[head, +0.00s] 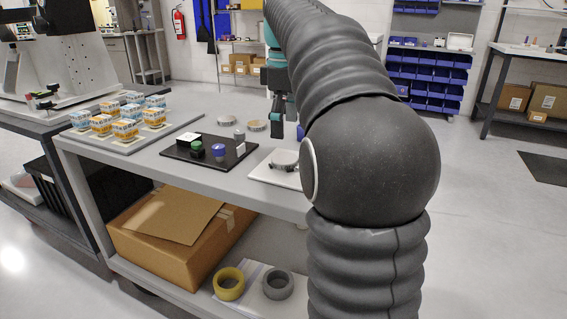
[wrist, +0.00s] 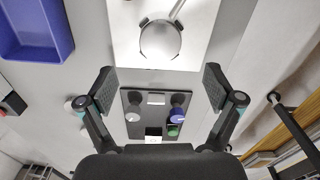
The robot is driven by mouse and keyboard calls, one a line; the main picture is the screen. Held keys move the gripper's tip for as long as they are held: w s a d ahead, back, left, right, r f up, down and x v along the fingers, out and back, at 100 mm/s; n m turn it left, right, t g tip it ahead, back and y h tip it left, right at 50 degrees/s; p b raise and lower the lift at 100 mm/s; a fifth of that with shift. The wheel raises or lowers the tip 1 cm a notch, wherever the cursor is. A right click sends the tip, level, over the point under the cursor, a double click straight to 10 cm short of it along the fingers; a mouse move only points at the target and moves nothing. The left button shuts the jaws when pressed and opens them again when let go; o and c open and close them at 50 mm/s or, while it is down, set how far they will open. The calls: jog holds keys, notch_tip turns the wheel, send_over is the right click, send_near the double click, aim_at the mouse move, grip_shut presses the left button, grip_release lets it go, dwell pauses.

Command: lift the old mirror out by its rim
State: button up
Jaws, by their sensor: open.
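A round, pale disc that looks like the mirror (wrist: 160,40) sits in a dark-clipped holder on a white plate (wrist: 200,50) in the wrist view. In the head view the holder with the disc (head: 284,158) stands on the table's right part, its plate partly behind my arm. My gripper (wrist: 158,82) is open and empty, its two fingers wide apart. In the head view my gripper (head: 278,126) hangs above the table behind the plate, partly hidden by my arm. The disc lies beyond the fingertips, not between them.
A black board (head: 224,163) with green, blue and white small items lies left of the plate. Two round discs (head: 257,126) lie behind it. A tray (head: 122,142) of several small boxes is at left. A blue bin (wrist: 38,28) shows in the wrist view.

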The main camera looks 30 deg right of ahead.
aim_at(285, 158)
jog(key=shift+s+f+b, duration=0.1)
jog(key=shift+f+b, duration=0.5)
jog(key=shift+f, duration=2.95)
jog(key=c, duration=1.3)
